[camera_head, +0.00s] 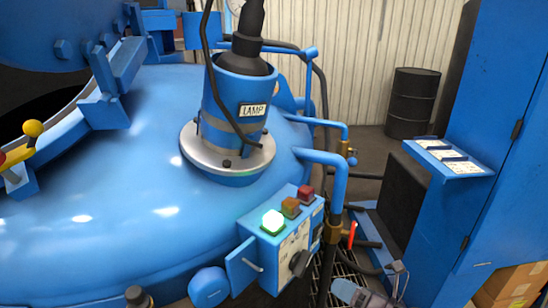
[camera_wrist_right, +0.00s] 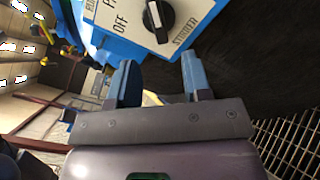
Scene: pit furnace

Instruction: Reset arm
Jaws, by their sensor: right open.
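My right gripper (camera_head: 398,277) is low in the head view, to the right of the blue control box (camera_head: 284,245) and apart from it. In the right wrist view my right gripper (camera_wrist_right: 160,82) has its two blue fingers spread with nothing between them. Beyond the fingertips is a white panel face with the word OFF and a black rotary knob (camera_wrist_right: 158,18). The same black knob (camera_head: 299,263) shows on the box's face in the head view. My left gripper is in neither view.
The box carries a lit green button (camera_head: 272,222), an orange button (camera_head: 290,208) and a red button (camera_head: 305,193). A large blue vessel (camera_head: 130,215) with a lamp housing (camera_head: 236,105) fills the left. Pipes and a red-handled valve (camera_head: 352,233) stand near my gripper. A blue cabinet (camera_head: 490,190) is right.

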